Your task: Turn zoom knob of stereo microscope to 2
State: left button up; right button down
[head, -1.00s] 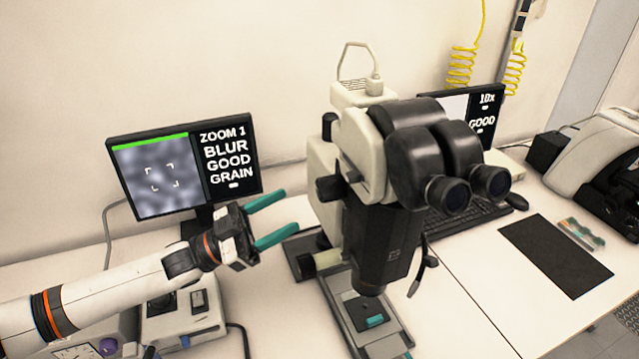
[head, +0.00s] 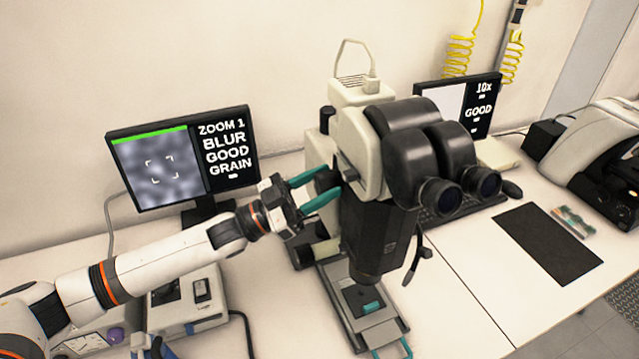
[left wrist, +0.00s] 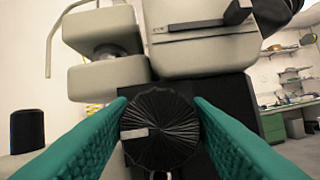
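The stereo microscope (head: 372,240) stands upright in the middle of the bench. Its round black ribbed zoom knob (left wrist: 160,132) fills the centre of the left wrist view, with a pale mark at its left. In the head view the knob (head: 325,181) is partly hidden by my fingers. My left gripper (head: 325,188) is open, its teal fingers on either side of the knob. I cannot tell whether they touch it. The left monitor (head: 183,158) reads ZOOM 1, BLUR, GOOD, GRAIN. Two separated teal tips at the bottom edge look like my right gripper (head: 391,350).
A second monitor (head: 484,108) reading 10x and GOOD stands behind the microscope, with a keyboard (head: 450,213). A dark mat (head: 550,243) lies to the right. A control box (head: 187,312) stands below my left arm. The bench front right is clear.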

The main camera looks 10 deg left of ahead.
pick_arm(q)
jog(key=c, duration=0.5)
jog(key=shift+f+m+g+h+b, duration=0.1)
jog(key=shift+m+g+h+b, duration=0.2)
jog(key=shift+m+g+b, duration=0.85)
jog(key=m, duration=0.3)
jog(key=shift+m+b, duration=0.25)
jog(key=shift+b, duration=0.05)
jog(key=shift+m+g+b, duration=0.3)
jog(key=shift+m+g, duration=0.45)
jog(key=shift+m, duration=0.45)
jog(key=o, duration=1)
jog(key=shift+c, duration=0.2)
